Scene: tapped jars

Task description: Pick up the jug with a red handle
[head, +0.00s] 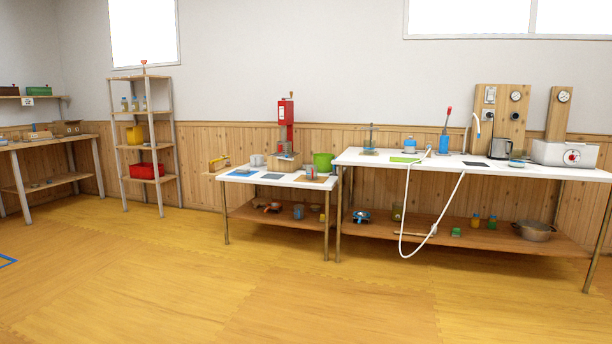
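No jug with a red handle is clear at this distance. A small grey vessel with a reddish part (310,172) stands at the right of the lower white table (290,181); I cannot tell if it is a jug or if the red is its handle. A pale grey vessel (257,160) stands at the back left of that table, with no red visible on it. A small blue-grey vessel (298,211) is on the shelf below. Neither of my grippers is in view.
A red press (286,112) and a green bucket (323,162) stand on the lower table. A taller white table (540,170) adjoins at right, with a white hose (404,205) hanging down its front. Open shelving (111,140) stands left. The yellow floor (190,290) in front is clear.

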